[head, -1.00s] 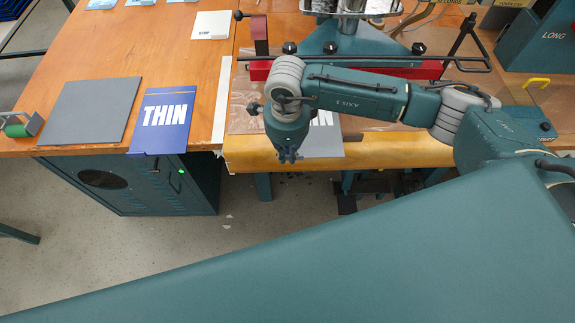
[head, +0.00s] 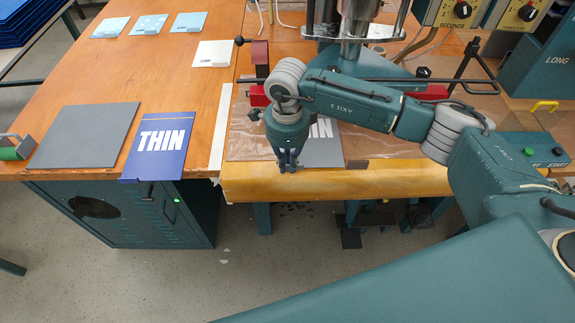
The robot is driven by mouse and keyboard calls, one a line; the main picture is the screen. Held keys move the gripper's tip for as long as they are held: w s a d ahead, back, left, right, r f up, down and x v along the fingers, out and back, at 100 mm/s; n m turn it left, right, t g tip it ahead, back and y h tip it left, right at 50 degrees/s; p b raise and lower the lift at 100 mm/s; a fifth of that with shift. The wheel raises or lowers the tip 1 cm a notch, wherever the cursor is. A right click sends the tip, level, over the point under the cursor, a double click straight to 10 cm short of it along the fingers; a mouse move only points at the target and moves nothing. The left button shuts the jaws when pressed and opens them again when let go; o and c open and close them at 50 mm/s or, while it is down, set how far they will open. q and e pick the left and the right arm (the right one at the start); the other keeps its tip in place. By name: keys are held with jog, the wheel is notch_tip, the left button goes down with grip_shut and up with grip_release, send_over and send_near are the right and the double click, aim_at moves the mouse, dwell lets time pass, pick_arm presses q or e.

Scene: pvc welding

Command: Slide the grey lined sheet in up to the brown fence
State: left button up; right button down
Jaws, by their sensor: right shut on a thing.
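The grey lined sheet (head: 324,154) lies on the right-hand table, its front edge near the rounded wooden front strip. White letters ending in "IN" show on its far part. My right gripper (head: 287,167) points down at its front left and is shut on it; the exact grip on the edge is hard to see. My arm covers much of the sheet's far and left parts. My left gripper is not in view.
A press with a chrome column (head: 357,30) and red parts (head: 258,97) stands behind my arm. On the left table (head: 196,110) lie a blue "THIN" sheet (head: 158,150), a dark grey plate (head: 85,135) and a green-handled tool (head: 12,150).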

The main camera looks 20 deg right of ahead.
jog(key=shift+f+b, duration=0.3)
jog(key=shift+b, duration=0.05)
dwell(0.6)
jog(key=shift+w, duration=0.1)
dwell(0.4)
jog(key=c, duration=1.7)
grip_release()
jog(key=shift+s+a+r+p, duration=0.15)
jog(key=shift+r+p, duration=0.15)
jog(key=shift+r, duration=0.3)
jog(key=shift+s+d+r+p, duration=0.1)
jog(key=shift+s+r+p, duration=0.15)
jog(key=shift+r, duration=0.35)
jog(key=shift+s+a+r+p, duration=0.1)
jog(key=shift+r+p, duration=0.25)
jog(key=shift+r, duration=0.25)
jog(key=s+r+p, duration=0.1)
jog(key=s, duration=0.1)
jog(key=s+a+r+p, duration=0.1)
jog(key=s, duration=0.2)
jog(key=s+a+r+p, duration=0.1)
jog(key=s, duration=0.1)
jog(key=shift+s, duration=0.4)
